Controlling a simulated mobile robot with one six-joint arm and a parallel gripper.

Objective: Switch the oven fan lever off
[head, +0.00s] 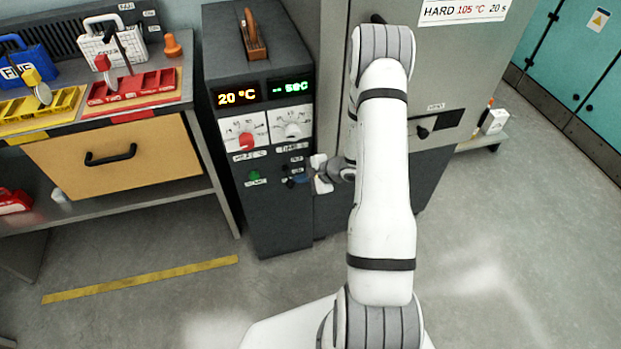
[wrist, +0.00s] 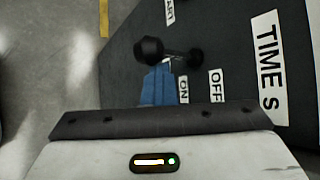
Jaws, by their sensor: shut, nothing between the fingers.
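The fan lever is a dark arm with a round black knob (wrist: 148,50) in the wrist view. Its pivot end sits on the dark panel near the ON label (wrist: 182,88) and OFF label (wrist: 215,85). The knob lies toward the ON side. My gripper's blue fingers (wrist: 159,78) are shut and empty, with their tips close by the knob; I cannot tell whether they touch it. In the head view my gripper (head: 302,180) is at the lower front of the dark control cabinet (head: 285,220), and the lever is small and partly hidden there.
A green button (head: 254,175) is to the left. The grey oven (head: 450,80) stands right, a workbench (head: 110,150) left. The floor in front is clear.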

